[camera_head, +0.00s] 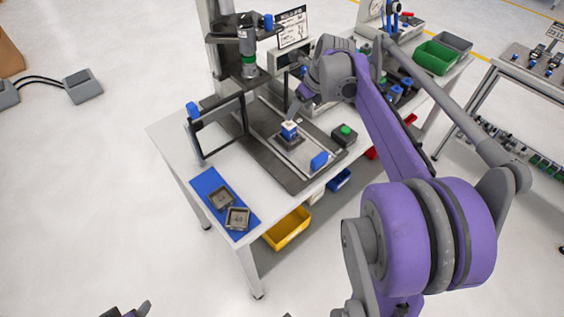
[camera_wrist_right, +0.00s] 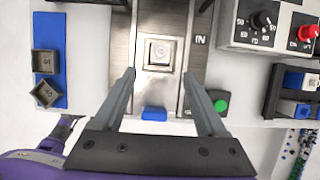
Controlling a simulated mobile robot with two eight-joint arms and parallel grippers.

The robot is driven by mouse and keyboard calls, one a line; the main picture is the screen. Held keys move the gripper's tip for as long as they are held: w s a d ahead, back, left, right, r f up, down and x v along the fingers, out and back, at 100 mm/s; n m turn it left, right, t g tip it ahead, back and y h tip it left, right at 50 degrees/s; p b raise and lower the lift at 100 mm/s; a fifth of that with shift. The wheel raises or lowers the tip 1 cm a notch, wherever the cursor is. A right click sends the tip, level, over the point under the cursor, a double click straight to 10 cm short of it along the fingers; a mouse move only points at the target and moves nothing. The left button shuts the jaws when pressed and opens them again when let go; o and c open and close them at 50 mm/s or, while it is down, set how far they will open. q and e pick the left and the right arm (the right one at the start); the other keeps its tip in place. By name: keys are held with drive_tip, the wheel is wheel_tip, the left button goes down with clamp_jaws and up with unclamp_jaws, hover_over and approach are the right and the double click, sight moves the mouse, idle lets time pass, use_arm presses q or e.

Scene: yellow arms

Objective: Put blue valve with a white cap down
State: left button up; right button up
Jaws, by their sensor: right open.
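The blue valve with a white cap (camera_head: 289,130) stands upright on a grey square plate in the press fixture (camera_head: 265,120) on the table. From above, in the right wrist view, its white cap (camera_wrist_right: 160,51) shows on the metal plate. My right gripper (camera_head: 296,108) is just above and beside the valve. In the wrist view its two fingers (camera_wrist_right: 159,74) are spread wide with nothing between them, and the valve lies beyond the tips. A small dark part, perhaps of my left gripper (camera_head: 130,312), shows at the bottom edge; its jaws cannot be made out.
A blue mat (camera_head: 211,184) with two grey square trays lies at the table's front left. A press column (camera_head: 248,60) rises behind the valve. A green-button box (camera_head: 344,134) stands right of it. A yellow bin (camera_head: 287,230) hangs under the table edge.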

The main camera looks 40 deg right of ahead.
drive_tip(key=s+a+f+n, duration=0.3)
drive_tip(key=s+a+n, duration=0.3)
drive_tip(key=n, duration=0.5)
drive_tip(key=s+a+f+n, duration=0.4)
drive_tip(key=s+a+n, duration=0.3)
drive_tip(key=a+n, duration=0.3)
drive_tip(key=s+a+f+n+t, duration=0.1)
drive_tip(key=s+a+f+n, duration=0.3)
drive_tip(key=n, duration=1)
drive_tip(key=s+a, duration=0.2)
drive_tip(key=a, duration=0.2)
drive_tip(key=shift+s+f, duration=0.15)
